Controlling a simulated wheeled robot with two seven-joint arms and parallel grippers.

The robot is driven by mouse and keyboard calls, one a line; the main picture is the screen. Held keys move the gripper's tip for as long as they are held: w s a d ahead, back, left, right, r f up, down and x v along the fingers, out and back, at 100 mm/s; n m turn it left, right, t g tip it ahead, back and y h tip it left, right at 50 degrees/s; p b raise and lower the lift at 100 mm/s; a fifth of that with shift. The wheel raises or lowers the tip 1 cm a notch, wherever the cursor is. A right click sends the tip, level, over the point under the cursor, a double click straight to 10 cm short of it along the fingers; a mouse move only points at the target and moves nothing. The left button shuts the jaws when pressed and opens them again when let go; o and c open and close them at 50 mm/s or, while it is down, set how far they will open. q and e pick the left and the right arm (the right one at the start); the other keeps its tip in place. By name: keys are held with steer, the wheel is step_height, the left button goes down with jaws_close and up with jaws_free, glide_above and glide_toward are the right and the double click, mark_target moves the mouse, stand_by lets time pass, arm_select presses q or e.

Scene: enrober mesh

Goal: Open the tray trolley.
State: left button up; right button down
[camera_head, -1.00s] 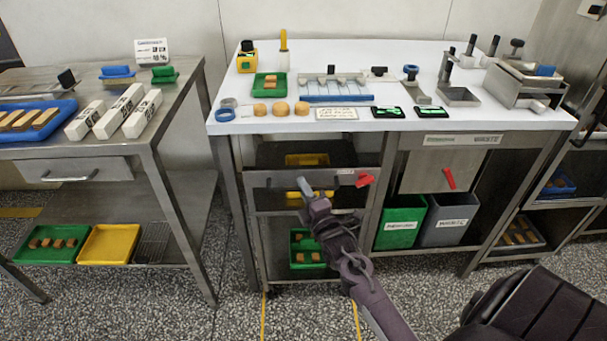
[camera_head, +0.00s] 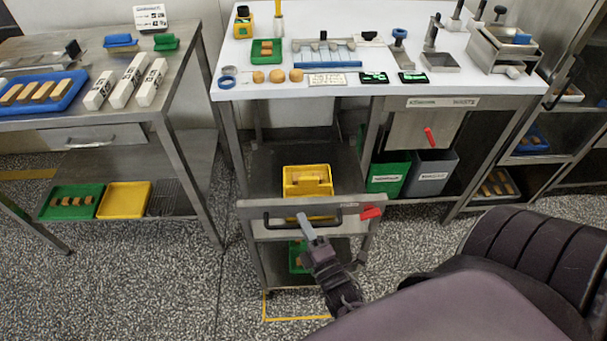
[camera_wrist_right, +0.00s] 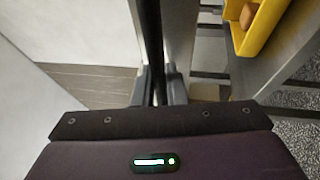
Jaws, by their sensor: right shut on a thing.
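The tray trolley (camera_head: 255,222) stands pulled out in front of the white-topped table. Its front panel carries a dark bar handle (camera_head: 275,222) and a red latch (camera_head: 371,212). A yellow tray (camera_head: 307,181) with a brown piece sits on its upper shelf, and a green tray (camera_head: 297,256) shows lower down. My right gripper (camera_head: 306,222) is at the handle; in the right wrist view its fingers (camera_wrist_right: 159,88) are closed around the dark bar. The yellow tray also shows in the right wrist view (camera_wrist_right: 262,25). My left gripper is out of view.
The white-topped table (camera_head: 370,65) stands behind. A green bin (camera_head: 388,176) and a grey bin (camera_head: 430,173) stand right of the trolley. A steel table (camera_head: 60,125) is at the left. Speckled floor with a yellow-lined outline (camera_head: 290,319) lies in front.

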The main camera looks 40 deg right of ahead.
steer(key=s+a+p, duration=0.1)
steer(key=s+a, duration=0.2)
steer(key=s, duration=0.2)
steer(key=shift+p, duration=0.3)
steer(key=shift+s+a+f, duration=0.1)
steer(key=c, duration=1.5)
jaws_free()
steer(key=b+v, duration=0.1)
steer(key=v, duration=0.6)
steer(key=shift+s, duration=0.4)
